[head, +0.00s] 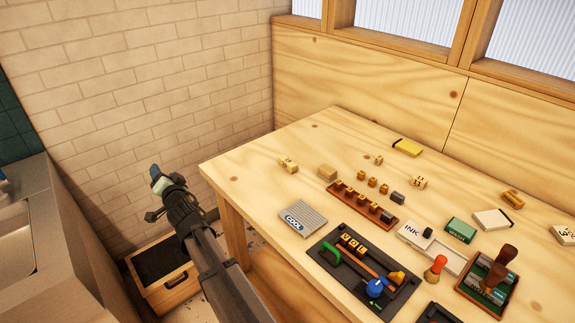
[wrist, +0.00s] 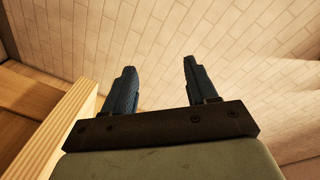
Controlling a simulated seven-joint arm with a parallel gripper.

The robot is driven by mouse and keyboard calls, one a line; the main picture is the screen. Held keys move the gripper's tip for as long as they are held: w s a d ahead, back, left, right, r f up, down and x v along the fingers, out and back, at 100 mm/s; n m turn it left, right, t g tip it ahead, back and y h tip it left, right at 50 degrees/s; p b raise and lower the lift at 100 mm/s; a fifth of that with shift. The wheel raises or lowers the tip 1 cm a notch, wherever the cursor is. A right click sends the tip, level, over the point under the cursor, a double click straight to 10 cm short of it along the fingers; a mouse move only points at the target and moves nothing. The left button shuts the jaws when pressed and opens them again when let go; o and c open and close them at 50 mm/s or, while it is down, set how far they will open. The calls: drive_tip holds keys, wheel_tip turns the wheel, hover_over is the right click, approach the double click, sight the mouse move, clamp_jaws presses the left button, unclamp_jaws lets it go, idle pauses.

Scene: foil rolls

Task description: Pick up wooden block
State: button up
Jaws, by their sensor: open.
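A plain wooden block (head: 327,171) sits on the wooden table toward its left back part in the head view. My gripper (head: 156,178) is off the left side of the table, in front of the brick wall and well apart from the blocks. In the wrist view its two blue fingers (wrist: 159,66) are spread with nothing between them. No block shows in the wrist view.
The table (head: 250,166) also holds a brown rack of small blocks (head: 362,208), a grey ridged COOL box (head: 302,216), a dark tray (head: 335,270), an ink pad and stamps (head: 435,267). An open drawer box (head: 165,290) stands below, left of the table. The table's left back corner is mostly clear.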

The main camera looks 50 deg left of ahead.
drive_tip(key=w+n+t+h, duration=0.1)
drive_tip(key=w+h, duration=0.2)
drive_tip(key=w, duration=0.5)
drive_tip(key=w+n+t+h, duration=0.1)
drive_tip(key=w+h, duration=0.2)
drive_tip(key=w, duration=0.6)
drive_tip(key=w+n+h, duration=0.1)
drive_tip(key=w+h, duration=0.2)
drive_tip(key=w, duration=0.5)
drive_tip(key=shift+w+d+r+t+h, duration=0.3)
drive_tip(key=shift+r+t+h, duration=0.1)
drive_tip(key=w+d+r+n+g+h, duration=0.25)
drive_tip(key=w+d+h, duration=0.2)
drive_tip(key=w, duration=0.25)
drive_tip(key=n+g+h, duration=0.3)
drive_tip(key=n, duration=0.3)
approach(288, 161)
drive_tip(key=shift+m+t, duration=0.25)
drive_tip(key=f, duration=0.4)
drive_tip(key=shift+s+a+f, duration=0.2)
drive_tip(key=shift+a+f, duration=0.05)
drive_tip(key=shift+d+f, duration=0.2)
drive_tip(key=shift+f, duration=2.35)
clamp_jaws()
